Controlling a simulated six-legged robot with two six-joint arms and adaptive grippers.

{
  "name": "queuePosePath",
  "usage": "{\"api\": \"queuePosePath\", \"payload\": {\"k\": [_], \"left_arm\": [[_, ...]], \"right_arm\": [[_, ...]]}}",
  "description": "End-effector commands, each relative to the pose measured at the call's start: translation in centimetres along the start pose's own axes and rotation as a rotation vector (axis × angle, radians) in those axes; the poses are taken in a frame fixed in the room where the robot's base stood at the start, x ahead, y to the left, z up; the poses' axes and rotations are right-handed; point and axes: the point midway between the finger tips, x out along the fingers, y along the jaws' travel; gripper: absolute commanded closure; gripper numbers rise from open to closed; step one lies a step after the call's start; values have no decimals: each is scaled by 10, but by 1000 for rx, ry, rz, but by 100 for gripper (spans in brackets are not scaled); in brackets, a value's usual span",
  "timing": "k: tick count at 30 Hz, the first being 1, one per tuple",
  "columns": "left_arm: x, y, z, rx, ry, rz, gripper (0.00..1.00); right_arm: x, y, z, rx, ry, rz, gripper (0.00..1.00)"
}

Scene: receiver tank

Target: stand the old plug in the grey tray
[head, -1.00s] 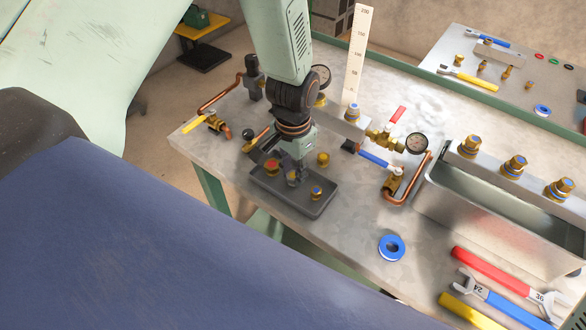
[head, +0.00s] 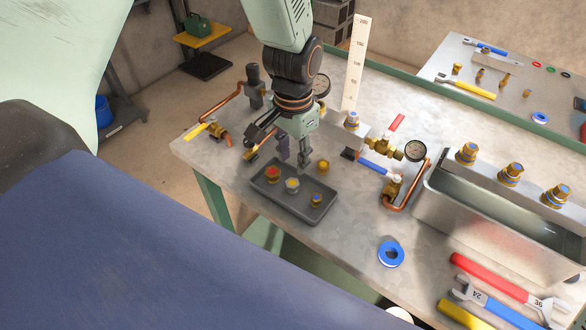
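The grey tray (head: 296,206) lies on the metal bench and holds three brass plugs in a row. One is a red-topped plug (head: 272,174), one a pale-topped plug (head: 292,186) in the middle, one a blue-topped plug (head: 316,200). All three look upright. I cannot tell for sure from markings which is the old plug; the middle one stands below my gripper. My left gripper (head: 294,162) is open and empty, fingers pointing down, just above the tray's back edge and clear of the plugs. My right gripper is not in view.
A brass fitting (head: 323,167) stands behind the tray. Right of it are a valve and gauge (head: 415,151) with copper pipe, and a metal tank (head: 480,215) with several blue-ringed plugs above it. A blue tape roll (head: 391,254) and wrenches (head: 500,290) lie in front.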

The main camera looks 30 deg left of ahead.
Motion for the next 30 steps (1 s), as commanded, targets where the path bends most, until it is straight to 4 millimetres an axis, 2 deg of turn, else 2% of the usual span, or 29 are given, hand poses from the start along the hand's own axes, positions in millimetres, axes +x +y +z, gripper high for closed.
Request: {"api": "queuePosePath", "payload": {"k": [3,7,12,17,20,23,24,27,30], "left_arm": [[-23,0,-1,0,3,-1,63],[-38,0,0,0,1,-1,63],[-45,0,0,0,-1,0,63],[-42,0,2,-2,-3,1,63],[-19,3,13,-18,-10,4,63],[26,9,38,-55,-18,9,63],[45,12,51,-73,-19,10,63],[85,21,84,-117,-18,11,63],[116,30,121,-159,-19,12,63]], "right_arm": [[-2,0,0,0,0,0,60],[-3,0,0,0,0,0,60],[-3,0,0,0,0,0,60],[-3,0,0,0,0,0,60],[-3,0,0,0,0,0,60],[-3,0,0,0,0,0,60],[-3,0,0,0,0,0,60],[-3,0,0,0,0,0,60],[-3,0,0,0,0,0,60]]}}
